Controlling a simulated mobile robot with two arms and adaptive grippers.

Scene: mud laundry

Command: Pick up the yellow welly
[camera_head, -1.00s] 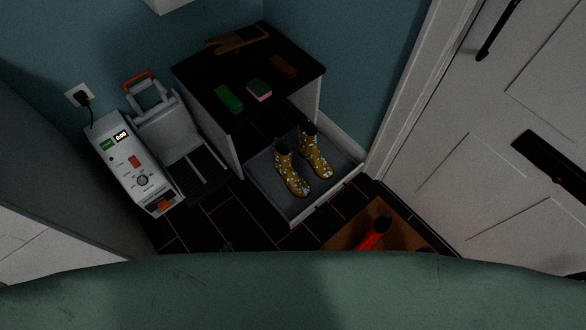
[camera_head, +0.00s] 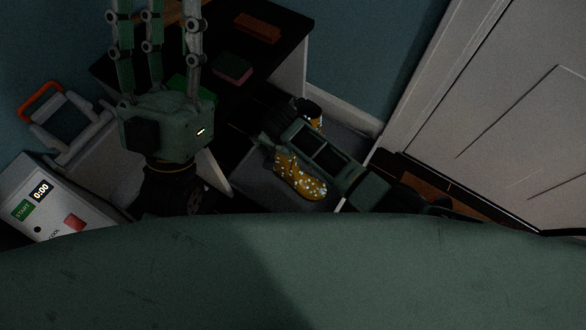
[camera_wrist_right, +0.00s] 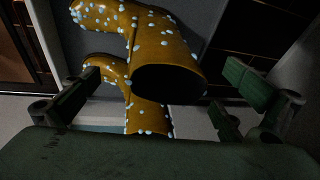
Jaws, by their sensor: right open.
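Two yellow wellies with pale spots stand on a grey tray (camera_head: 255,190). In the head view the nearer welly (camera_head: 301,181) shows below my right gripper (camera_head: 268,125); the farther welly (camera_head: 313,112) is partly hidden behind it. In the right wrist view one welly (camera_wrist_right: 160,45) has its dark opening towards me, and the other welly (camera_wrist_right: 150,115) shows below it. My right gripper's open fingers (camera_wrist_right: 165,90) lie on either side of the wellies; contact cannot be told. My left gripper (camera_head: 157,40) is raised at the left, its fingers spread and empty.
A black-topped bench (camera_head: 285,55) with a red-brown block (camera_head: 257,27) and a pink-and-green sponge (camera_head: 232,68) stands behind. A white machine with a display (camera_head: 60,205) is at the left. A white door (camera_head: 510,130) bounds the right.

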